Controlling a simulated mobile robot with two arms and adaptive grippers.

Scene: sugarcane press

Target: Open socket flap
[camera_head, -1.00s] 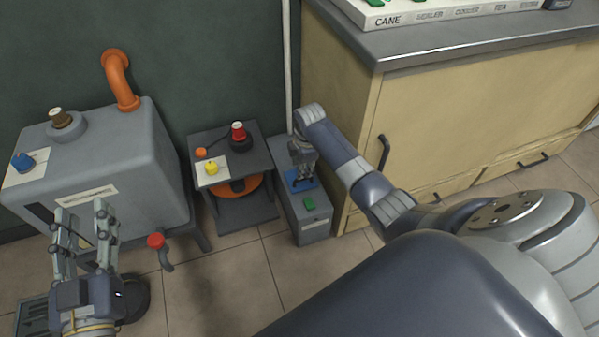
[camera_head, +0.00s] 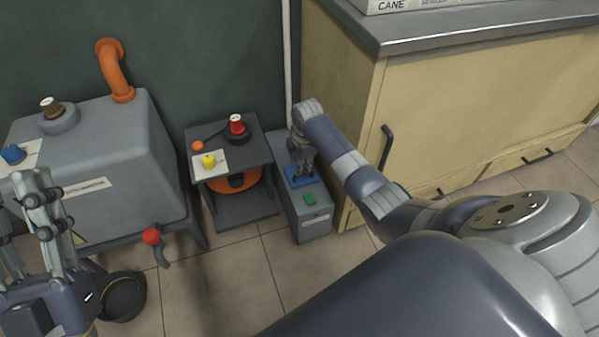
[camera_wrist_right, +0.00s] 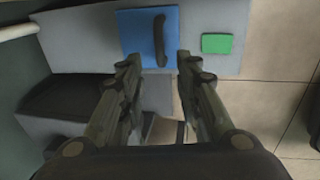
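The blue flap (camera_head: 311,182) with a dark bar handle lies on top of a low grey box (camera_head: 314,217); it also shows in the right wrist view (camera_wrist_right: 134,32). It lies flat on the box and looks shut. My right gripper (camera_head: 302,166) is right at the flap, pointing down. In the right wrist view its fingers (camera_wrist_right: 158,60) are apart, with the handle (camera_wrist_right: 160,38) just beyond the gap between the tips. Nothing is seen gripped. My left gripper (camera_head: 22,192) is open and empty in front of the grey machine, partly cut off by the picture's edge.
A green square (camera_head: 309,199) sits on the box beside the flap. A wooden cabinet (camera_head: 440,110) stands close on the right. A small dark stand (camera_head: 247,160) with yellow and red knobs is on the left, beside the grey machine (camera_head: 110,150). Floor in front is clear.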

